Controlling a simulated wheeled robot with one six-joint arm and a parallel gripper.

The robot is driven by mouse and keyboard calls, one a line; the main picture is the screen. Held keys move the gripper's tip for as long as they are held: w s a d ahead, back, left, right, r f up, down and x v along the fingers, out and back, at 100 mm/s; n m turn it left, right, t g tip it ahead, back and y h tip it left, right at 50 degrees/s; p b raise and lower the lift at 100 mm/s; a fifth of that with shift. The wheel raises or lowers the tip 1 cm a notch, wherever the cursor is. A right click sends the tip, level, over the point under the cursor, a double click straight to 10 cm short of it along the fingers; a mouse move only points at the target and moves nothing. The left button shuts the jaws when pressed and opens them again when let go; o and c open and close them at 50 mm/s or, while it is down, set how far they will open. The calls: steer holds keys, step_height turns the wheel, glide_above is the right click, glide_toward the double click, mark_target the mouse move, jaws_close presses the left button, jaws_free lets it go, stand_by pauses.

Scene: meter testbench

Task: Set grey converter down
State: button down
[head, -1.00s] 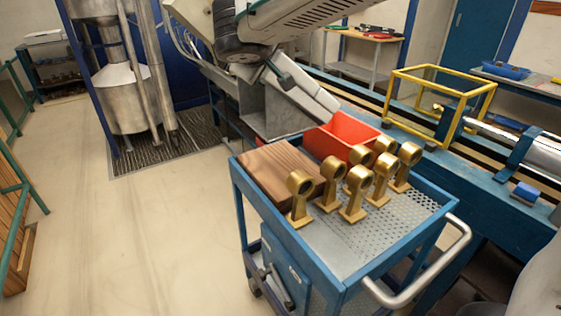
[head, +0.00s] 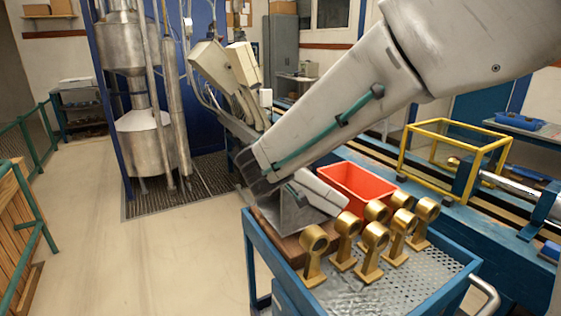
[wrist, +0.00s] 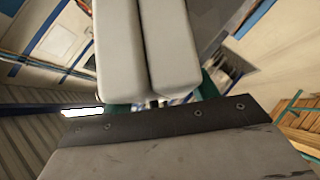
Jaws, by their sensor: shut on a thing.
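A grey metal piece (head: 288,216), taken as the grey converter, shows under and beside the fingers, over the wooden block (head: 291,250). Its far side is hidden by the fingers. I cannot tell whether it touches the wood. In the wrist view the fingers (wrist: 150,45) run side by side with a thin gap, and the converter cannot be made out.
Several brass stands (head: 370,250) stand on the trolley close to the gripper's right. A red bin (head: 358,186) is just behind. A yellow frame (head: 455,150) stands on the blue bench. Perforated trolley top is free at the front right.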

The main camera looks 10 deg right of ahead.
steer(key=shift+f, duration=1.15)
steer(key=shift+c, duration=2.1)
jaws_free()
steer(key=shift+f, duration=0.25)
